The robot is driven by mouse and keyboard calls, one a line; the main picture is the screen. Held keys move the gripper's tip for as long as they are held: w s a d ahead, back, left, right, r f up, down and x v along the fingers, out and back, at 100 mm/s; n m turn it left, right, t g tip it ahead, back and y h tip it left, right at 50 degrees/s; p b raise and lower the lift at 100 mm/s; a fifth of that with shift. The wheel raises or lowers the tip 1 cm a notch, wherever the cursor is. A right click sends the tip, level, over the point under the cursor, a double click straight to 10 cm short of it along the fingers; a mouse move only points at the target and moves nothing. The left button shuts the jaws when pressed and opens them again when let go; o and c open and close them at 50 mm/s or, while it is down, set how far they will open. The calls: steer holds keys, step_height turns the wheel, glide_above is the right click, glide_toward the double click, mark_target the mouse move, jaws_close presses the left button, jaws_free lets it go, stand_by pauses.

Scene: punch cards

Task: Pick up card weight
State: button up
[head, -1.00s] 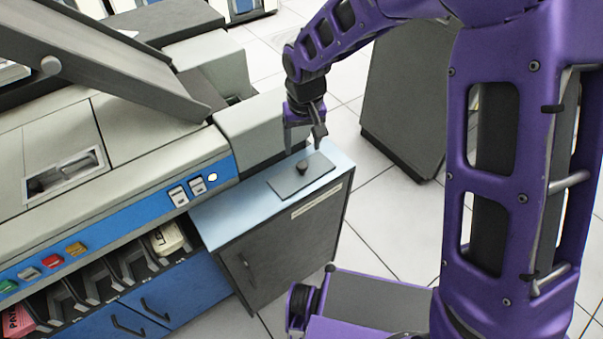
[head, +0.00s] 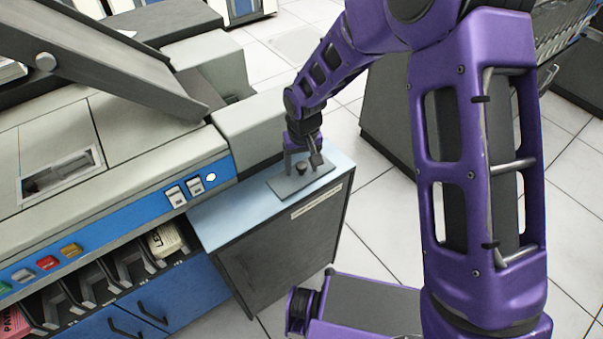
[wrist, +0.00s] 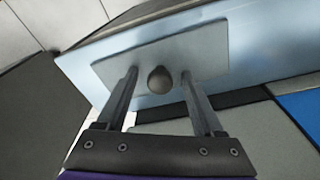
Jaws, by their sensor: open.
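The card weight is a flat grey plate (head: 318,181) with a dark round knob (head: 301,167). It lies on the light blue top of a small cabinet. In the wrist view the plate (wrist: 205,50) lies beyond my fingers, and the knob (wrist: 159,79) shows between the two fingertips. My gripper (head: 303,170) is open, pointing down over the weight, with one finger on each side of the knob. In the wrist view the open fingers (wrist: 160,77) have a clear gap to the knob on both sides.
The cabinet top (head: 225,218) is otherwise bare. A large grey machine with a blue button panel (head: 120,230) stands to the left, its raised block (head: 255,125) close behind the cabinet top. A dark grey cabinet (head: 385,110) stands on the tiled floor to the right.

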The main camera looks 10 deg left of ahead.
jaws_close()
stand_by(1.3)
